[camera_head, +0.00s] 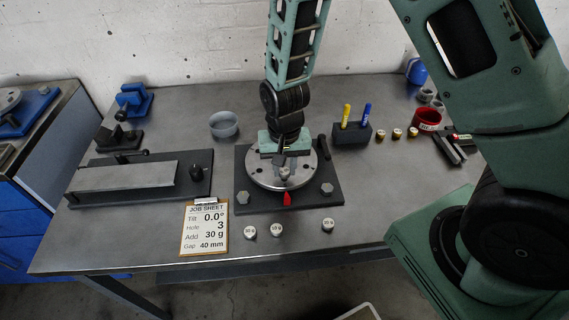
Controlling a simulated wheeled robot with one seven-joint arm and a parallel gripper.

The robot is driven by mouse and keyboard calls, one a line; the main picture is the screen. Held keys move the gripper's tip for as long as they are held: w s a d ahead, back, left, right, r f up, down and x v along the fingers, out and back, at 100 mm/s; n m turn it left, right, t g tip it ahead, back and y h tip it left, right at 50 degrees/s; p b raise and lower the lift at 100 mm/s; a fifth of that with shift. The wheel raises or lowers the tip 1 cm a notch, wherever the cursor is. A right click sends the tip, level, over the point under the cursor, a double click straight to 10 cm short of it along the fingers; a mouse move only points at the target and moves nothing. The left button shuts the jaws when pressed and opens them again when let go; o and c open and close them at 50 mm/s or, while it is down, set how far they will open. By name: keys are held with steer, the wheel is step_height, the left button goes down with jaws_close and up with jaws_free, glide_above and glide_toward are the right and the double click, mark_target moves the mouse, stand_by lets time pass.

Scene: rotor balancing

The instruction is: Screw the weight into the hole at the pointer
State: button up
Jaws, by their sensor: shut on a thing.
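The rotor disc (258,172) is a round grey metal plate with holes, on a dark base plate (258,201) with a hex bolt at each front corner. The red pointer (287,199) stands at the disc's front edge. My gripper (284,165) points down over the front half of the disc, shut on a small silvery weight (284,173). The weight is just behind the pointer; I cannot tell whether it touches the disc or sits in a hole. My gripper and arm hide the disc's middle and back.
Three capped weights (276,230) stand along the table's front. The job sheet (205,229) reads tilt 0.0°, hole 3, add 30 g, gap 40 mm. A pen block (352,133), small brass-coloured pieces (396,134) and a red roll (428,117) are right; a grey bowl (224,124) is back left.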

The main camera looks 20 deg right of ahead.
steer(key=shift+f, duration=0.2)
steer(key=n, duration=0.6)
steer(key=shift+n, duration=0.3)
steer(key=n+p, duration=0.2)
steer(key=n, duration=0.5)
steer(key=shift+r, duration=0.15)
steer(key=n, duration=0.3)
steer(key=shift+n+p, duration=0.35)
steer(key=shift+n, duration=0.55)
